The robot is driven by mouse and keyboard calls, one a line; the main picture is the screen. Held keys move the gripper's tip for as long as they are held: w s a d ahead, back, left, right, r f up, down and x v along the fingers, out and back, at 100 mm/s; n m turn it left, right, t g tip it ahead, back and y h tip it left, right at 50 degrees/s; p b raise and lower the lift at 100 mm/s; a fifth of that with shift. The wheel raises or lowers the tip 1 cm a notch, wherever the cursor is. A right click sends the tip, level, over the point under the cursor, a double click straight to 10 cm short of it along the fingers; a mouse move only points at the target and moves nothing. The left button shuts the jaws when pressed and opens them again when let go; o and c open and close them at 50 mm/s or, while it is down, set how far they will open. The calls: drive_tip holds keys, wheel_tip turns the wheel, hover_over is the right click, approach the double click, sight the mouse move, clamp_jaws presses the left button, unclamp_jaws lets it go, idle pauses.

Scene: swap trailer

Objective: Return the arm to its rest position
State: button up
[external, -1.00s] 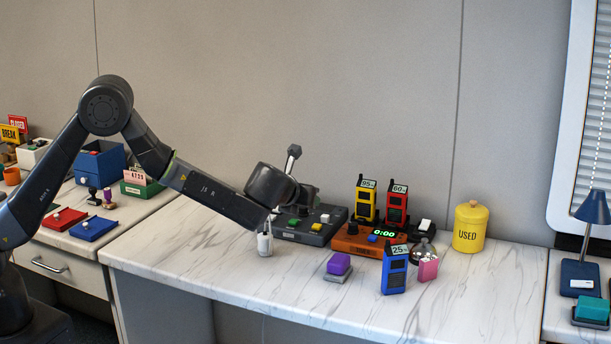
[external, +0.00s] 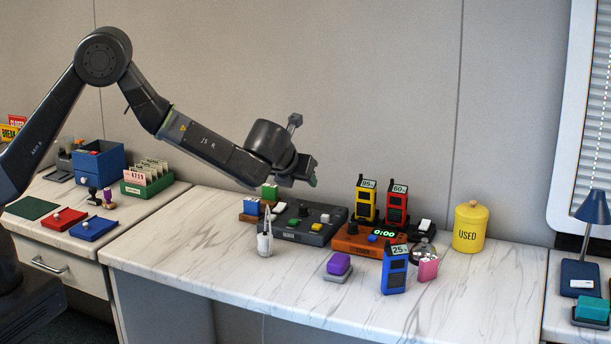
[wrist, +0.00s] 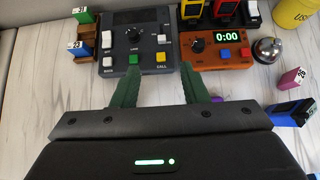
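My arm (external: 210,148) reaches from the left over the long marble desk. My gripper (external: 308,178) hangs above the back of the desk, over the grey console (external: 300,222), touching nothing that I can see. In the wrist view its two green fingers (wrist: 161,72) stand apart, with bare table between them, so it is open and empty. The grey console also shows ahead of the fingers in the wrist view (wrist: 137,48).
An orange timer (external: 365,240) reads 0:00. Yellow (external: 366,204) and red (external: 396,207) radios stand behind it, a blue radio (external: 395,272) in front. A purple-topped block (external: 339,264), white holder (external: 265,243) and yellow USED canister (external: 470,228) stand nearby. The front desk is clear.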

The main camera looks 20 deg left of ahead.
drive_tip(key=shift+s+r+p, duration=0.15)
drive_tip(key=shift+r+p, duration=0.25)
